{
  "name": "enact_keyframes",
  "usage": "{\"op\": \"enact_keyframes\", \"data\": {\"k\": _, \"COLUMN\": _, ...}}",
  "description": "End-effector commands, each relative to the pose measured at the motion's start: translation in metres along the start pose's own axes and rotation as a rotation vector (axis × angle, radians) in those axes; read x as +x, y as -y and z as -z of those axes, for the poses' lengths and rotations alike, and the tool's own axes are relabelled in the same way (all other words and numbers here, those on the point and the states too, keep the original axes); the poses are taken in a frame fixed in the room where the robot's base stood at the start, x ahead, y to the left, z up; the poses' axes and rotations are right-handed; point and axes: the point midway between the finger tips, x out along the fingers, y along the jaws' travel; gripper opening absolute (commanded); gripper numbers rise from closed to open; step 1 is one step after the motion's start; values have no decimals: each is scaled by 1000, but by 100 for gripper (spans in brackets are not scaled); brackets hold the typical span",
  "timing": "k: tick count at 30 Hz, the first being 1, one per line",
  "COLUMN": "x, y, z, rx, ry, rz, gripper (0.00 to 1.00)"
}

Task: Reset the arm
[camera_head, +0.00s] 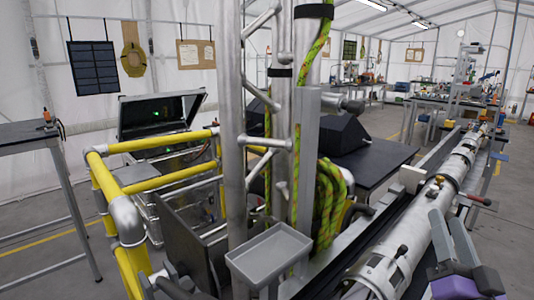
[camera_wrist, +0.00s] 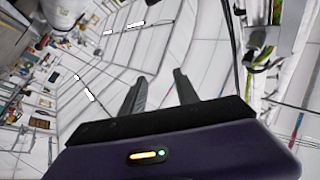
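My gripper (camera_head: 456,240) shows at the lower right of the head view, with grey fingers and a purple body. In the wrist view its two dark fingers (camera_wrist: 158,88) stand apart with a gap between them. Nothing is between the fingers. The wrist camera sees the tent's white wall and roof panels beyond the fingers, turned sideways. The rest of my arm is hidden or out of frame.
A metal lattice mast (camera_head: 234,120) with a green-yellow rope (camera_head: 330,205) stands in front. A grey tray (camera_head: 268,255) is fixed low on it. A yellow railing (camera_head: 125,230) is at left. A long metal tube (camera_head: 420,220) runs close beside my gripper. A table (camera_head: 30,135) stands far left.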

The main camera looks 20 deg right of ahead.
Motion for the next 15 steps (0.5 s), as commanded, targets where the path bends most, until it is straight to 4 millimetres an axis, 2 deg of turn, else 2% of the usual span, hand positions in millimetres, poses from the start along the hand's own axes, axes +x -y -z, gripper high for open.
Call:
{"op": "enact_keyframes", "data": {"k": 1, "x": -19, "y": 5, "z": -14, "rx": 1, "ry": 24, "rz": -15, "gripper": 37}}
{"op": "enact_keyframes", "data": {"k": 6, "x": -80, "y": 20, "z": -46, "rx": -44, "ry": 92, "rz": -39, "gripper": 37}}
{"op": "enact_keyframes", "data": {"k": 15, "x": -196, "y": 49, "z": -79, "rx": -179, "ry": 287, "rz": 43, "gripper": 37}}
